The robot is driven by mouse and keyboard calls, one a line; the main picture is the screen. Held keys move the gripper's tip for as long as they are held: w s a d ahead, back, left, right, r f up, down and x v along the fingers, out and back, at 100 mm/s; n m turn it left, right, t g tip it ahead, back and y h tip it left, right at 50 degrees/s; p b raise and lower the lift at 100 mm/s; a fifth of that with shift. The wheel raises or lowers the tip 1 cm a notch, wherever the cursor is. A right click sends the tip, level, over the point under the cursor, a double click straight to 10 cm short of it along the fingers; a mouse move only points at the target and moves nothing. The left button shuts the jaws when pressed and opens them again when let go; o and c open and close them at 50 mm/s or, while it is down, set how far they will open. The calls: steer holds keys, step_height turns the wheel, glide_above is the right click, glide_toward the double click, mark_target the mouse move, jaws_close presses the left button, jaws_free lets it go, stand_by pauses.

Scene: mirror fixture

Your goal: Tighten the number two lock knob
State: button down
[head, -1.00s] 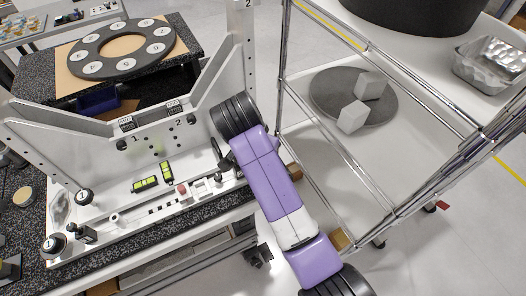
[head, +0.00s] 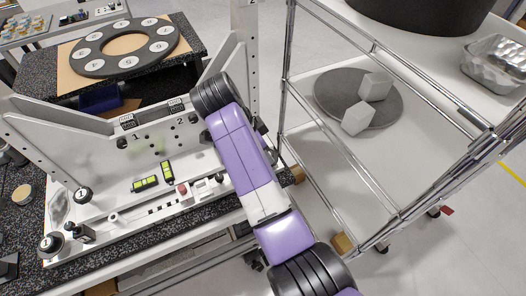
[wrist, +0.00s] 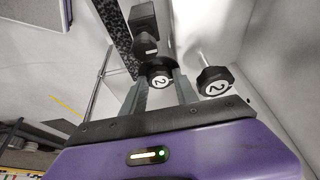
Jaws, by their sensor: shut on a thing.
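In the wrist view, my gripper (wrist: 161,82) has its two fingers closed on a black round knob (wrist: 158,73) with a white "2" label. This knob sits beside a black block (wrist: 145,22). A second black knob (wrist: 214,81), also marked "2", stands to the right on a thin metal stem, clear of the fingers. I cannot tell from the labels which one is the lock knob. In the head view, my purple arm hides the gripper and both number two knobs at the right end of the mirror fixture (head: 150,150).
Two knobs marked "1", one on the plate (head: 83,195) and one at the front corner (head: 52,244), are at the fixture's left end. A wire-frame cart (head: 398,212) stands close on the right. A numbered ring (head: 88,66) lies behind the fixture.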

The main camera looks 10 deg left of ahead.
stand_by(0.4)
steer(key=c, duration=0.9)
jaws_free()
steer(key=shift+c, duration=0.2)
steer(key=shift+r, duration=0.1)
steer(key=p+v, duration=0.1)
steer(key=v, duration=0.6)
steer(key=shift+r, duration=0.3)
steer(key=shift+s+a, duration=0.1)
steer(key=shift+a, duration=0.05)
